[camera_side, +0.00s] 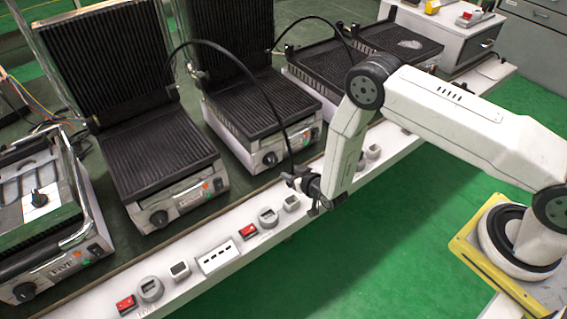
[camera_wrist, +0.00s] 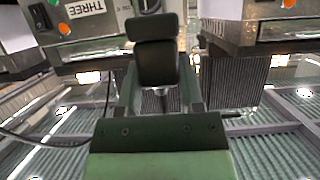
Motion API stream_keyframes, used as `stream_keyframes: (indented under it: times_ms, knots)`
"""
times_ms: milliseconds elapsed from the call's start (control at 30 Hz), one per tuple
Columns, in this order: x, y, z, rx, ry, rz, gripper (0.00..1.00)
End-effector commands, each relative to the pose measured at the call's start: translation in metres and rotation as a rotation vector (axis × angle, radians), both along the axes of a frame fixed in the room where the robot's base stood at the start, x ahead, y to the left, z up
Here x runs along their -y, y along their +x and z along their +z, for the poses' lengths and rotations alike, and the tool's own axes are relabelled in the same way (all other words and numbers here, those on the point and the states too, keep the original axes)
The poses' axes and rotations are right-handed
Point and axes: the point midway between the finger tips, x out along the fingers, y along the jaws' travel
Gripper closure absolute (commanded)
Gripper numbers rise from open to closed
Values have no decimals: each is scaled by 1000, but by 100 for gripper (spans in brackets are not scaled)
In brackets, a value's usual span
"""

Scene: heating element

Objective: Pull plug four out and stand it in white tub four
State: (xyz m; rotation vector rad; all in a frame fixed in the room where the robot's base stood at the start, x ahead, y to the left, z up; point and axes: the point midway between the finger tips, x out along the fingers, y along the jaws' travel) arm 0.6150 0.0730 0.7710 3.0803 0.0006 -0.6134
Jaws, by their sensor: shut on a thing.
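My gripper (camera_side: 303,182) is shut on a black plug, above the white rail in the side view. A black cable (camera_side: 262,88) arches from behind the grills down to it. In the wrist view the black plug (camera_wrist: 157,62) sits between the fingers of my gripper (camera_wrist: 160,95). It looks clear of any socket, though its underside is hidden. On the rail, a small square white tub (camera_side: 292,203) lies just below my gripper and another square tub (camera_side: 180,270) lies farther left. Round grey sockets (camera_side: 268,217) stand beside them. The tub numbers are too small to read.
Black contact grills (camera_side: 160,155) line the bench behind the rail. A label reading THREE (camera_wrist: 86,9) shows in the wrist view. Red switches (camera_side: 247,231) and a slotted white panel (camera_side: 218,257) sit on the rail. Open green floor (camera_side: 400,240) lies in front.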

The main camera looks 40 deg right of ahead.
Motion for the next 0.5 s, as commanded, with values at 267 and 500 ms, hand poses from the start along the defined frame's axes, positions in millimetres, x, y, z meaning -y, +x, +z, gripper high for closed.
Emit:
stream_keyframes:
  times_ms: [267,500]
  knots:
    - [0,0,-16,0,0,0,100]
    - [0,0,-33,0,0,0,100]
